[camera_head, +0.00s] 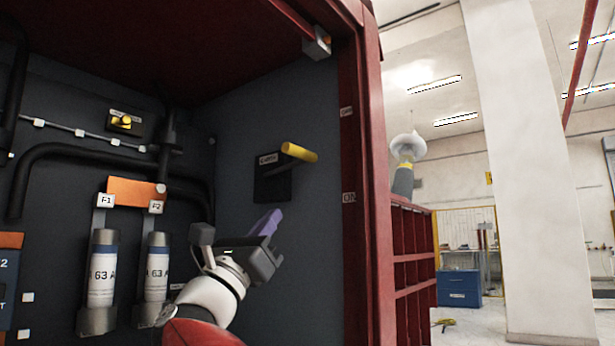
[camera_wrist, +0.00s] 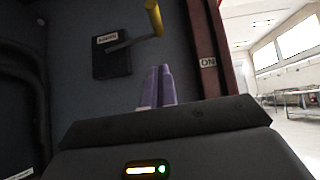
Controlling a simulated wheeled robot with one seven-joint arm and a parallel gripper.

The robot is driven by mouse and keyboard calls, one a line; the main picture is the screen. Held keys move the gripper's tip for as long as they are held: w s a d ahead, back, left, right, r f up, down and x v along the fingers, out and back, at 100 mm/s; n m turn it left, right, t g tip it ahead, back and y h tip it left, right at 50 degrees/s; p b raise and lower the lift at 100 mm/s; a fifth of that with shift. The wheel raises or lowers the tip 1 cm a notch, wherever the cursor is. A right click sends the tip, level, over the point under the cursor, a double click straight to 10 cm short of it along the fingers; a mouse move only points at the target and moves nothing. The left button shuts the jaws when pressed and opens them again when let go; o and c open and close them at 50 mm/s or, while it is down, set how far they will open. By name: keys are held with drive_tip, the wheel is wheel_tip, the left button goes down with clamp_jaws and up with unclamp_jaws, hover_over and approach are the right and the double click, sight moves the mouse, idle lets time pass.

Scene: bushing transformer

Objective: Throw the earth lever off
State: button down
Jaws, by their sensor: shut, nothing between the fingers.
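The earth lever (camera_head: 299,152) has a yellow grip and stands out from a black plate (camera_head: 268,188) on the cabinet's right inner wall. In the wrist view the yellow grip (camera_wrist: 154,17) is at the top, on a grey arm running from the black plate (camera_wrist: 112,60). An ON label (camera_head: 349,198) is on the red frame to the right, with another label (camera_head: 346,112) higher up. My gripper (camera_head: 268,222) has purple fingers, shut and empty, below the lever and apart from it. The fingertips (camera_wrist: 160,70) point up towards the lever in the wrist view.
Two fuses marked 63 A (camera_head: 103,268) stand at the left under an orange bar (camera_head: 136,191). Black pipes (camera_head: 80,152) cross the back wall. The red cabinet frame (camera_head: 362,180) bounds the opening on the right. The room beyond is open.

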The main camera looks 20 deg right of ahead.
drive_tip(key=p, duration=0.3)
approach(305, 160)
drive_tip(key=w+d, duration=0.2)
drive_tip(key=r, duration=0.2)
drive_tip(key=shift+d+r+p, duration=0.2)
drive_tip(key=shift+r+p, duration=0.15)
drive_tip(key=shift+r, duration=0.65)
drive_tip(key=shift+r+p, duration=0.1)
drive_tip(key=shift+p, duration=0.25)
